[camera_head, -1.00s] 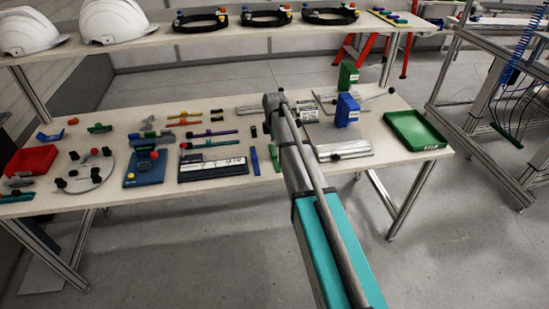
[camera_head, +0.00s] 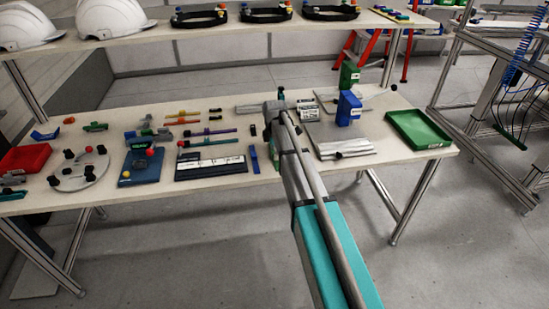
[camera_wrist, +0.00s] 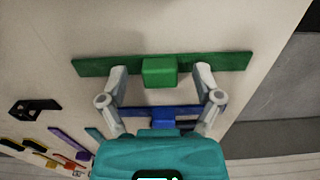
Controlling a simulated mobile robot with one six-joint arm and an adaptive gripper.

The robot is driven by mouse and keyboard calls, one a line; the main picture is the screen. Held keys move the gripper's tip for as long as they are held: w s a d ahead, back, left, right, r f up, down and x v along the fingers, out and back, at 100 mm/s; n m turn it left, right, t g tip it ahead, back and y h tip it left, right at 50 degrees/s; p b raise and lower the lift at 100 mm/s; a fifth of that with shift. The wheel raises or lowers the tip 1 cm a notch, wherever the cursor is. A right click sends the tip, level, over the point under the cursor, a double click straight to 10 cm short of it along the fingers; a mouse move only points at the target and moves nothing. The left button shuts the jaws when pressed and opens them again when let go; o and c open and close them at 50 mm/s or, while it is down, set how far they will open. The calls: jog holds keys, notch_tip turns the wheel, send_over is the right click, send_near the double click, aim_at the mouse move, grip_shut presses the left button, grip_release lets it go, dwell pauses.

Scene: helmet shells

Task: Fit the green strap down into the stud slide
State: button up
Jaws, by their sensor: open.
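A green strap (camera_wrist: 215,63) with a raised block (camera_wrist: 160,72) at its middle lies on the pale tabletop in the wrist view. My gripper (camera_wrist: 161,74) is open, with one finger on each side of that block. I cannot tell whether the fingers touch it. A black bracket-like piece (camera_wrist: 32,107) lies at the left there. I cannot tell which piece is the stud slide.
A dark framed panel (camera_head: 211,168), a blue board (camera_head: 141,167) and a round grey plate (camera_head: 78,172) lie left of my arm. A blue block (camera_head: 348,108) and a green tray (camera_head: 418,130) are on the right. A shelf with white helmets (camera_head: 114,18) stands behind.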

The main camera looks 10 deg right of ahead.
dwell(0.4)
jog(key=c, duration=1.1)
jog(key=shift+r, duration=0.2)
notch_tip(320, 180, up, 2)
jog(key=shift+r+p, duration=0.1)
jog(key=shift+p, duration=1.15)
jog(key=s+r+p, duration=0.3)
jog(key=s, duration=0.1)
jog(key=s+r+p, duration=0.4)
jog(key=s, duration=0.1)
jog(key=s+r+p, duration=0.3)
jog(key=s, duration=0.2)
jog(key=shift+r, duration=0.25)
